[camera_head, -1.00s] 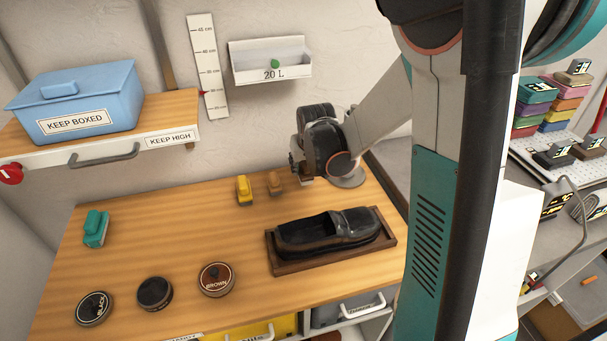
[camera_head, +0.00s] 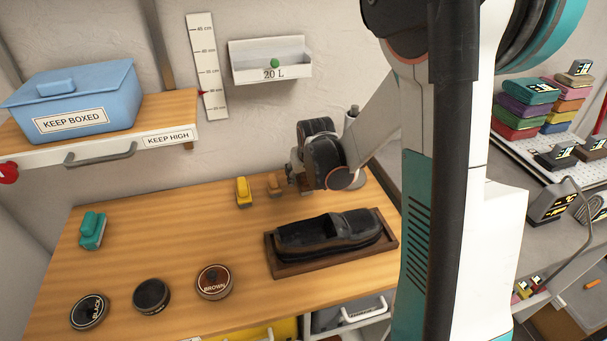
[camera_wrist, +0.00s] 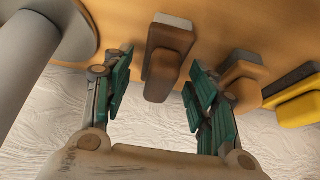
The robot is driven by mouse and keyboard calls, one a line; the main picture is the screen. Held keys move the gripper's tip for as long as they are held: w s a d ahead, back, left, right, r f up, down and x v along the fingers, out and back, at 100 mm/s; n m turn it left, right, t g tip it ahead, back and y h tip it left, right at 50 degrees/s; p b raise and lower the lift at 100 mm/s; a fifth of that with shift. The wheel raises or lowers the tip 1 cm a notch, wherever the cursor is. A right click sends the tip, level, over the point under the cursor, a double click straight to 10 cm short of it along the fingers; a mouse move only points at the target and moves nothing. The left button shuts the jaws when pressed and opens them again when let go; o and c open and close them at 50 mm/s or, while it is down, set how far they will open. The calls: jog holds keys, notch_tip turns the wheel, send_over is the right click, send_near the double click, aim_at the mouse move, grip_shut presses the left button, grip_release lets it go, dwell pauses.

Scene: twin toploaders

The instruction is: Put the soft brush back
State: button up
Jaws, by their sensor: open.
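No label shows which brush is the soft one. In the wrist view a dark brown brush (camera_wrist: 163,62) with a paler base stands on the table between the fingers of my gripper (camera_wrist: 160,78), with gaps on both sides. My gripper is open; in the head view it (camera_head: 300,180) is low at the table's back edge, and the dark brush is mostly hidden there. A tan brush (camera_head: 274,184) stands just left of it; in the wrist view it (camera_wrist: 243,78) is partly behind the right finger.
A black shoe (camera_head: 330,234) sits in a wooden tray (camera_head: 283,270) in front of my gripper. Several round polish tins, including a brown one (camera_head: 214,281), line the front. A blue box (camera_head: 78,98) stands on a shelf. The table's middle is clear.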

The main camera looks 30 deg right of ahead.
jog(key=shift+r, duration=0.1)
jog(key=shift+s+r, duration=0.1)
jog(key=shift+r, duration=0.15)
jog(key=p+v, duration=0.4)
jog(key=v, duration=0.7)
jog(key=shift+s+r+p, duration=0.15)
jog(key=shift+r+p, duration=0.1)
jog(key=shift+p, duration=0.05)
